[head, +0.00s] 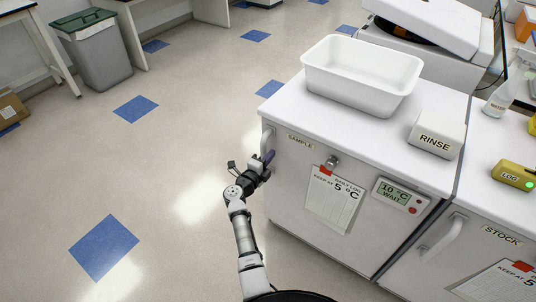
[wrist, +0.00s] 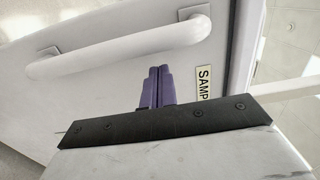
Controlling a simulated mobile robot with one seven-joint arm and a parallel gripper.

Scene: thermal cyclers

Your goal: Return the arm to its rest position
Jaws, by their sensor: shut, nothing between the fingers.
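My gripper (head: 268,158) is at the left edge of the SAMPLE cabinet door, beside its white handle. In the wrist view its purple fingers (wrist: 157,87) are together and empty. They point at the door near the white bar handle (wrist: 120,45), which crosses the view above them. Whether the fingertips touch the handle or door, I cannot tell. The SAMPLE label (wrist: 203,85) shows just right of the fingers. The SAMPLE cabinet door (head: 285,185) looks shut in the head view. My arm reaches up from the bottom of the head view.
A white tub (head: 345,85) and a RINSE block (head: 437,140) stand on the cabinet top. The door carries a display (head: 395,195) and a paper log (head: 330,200). The STOCK cabinet (head: 470,240) adjoins on the right. Floor to the left is clear, with a grey bin (head: 95,55) farther back.

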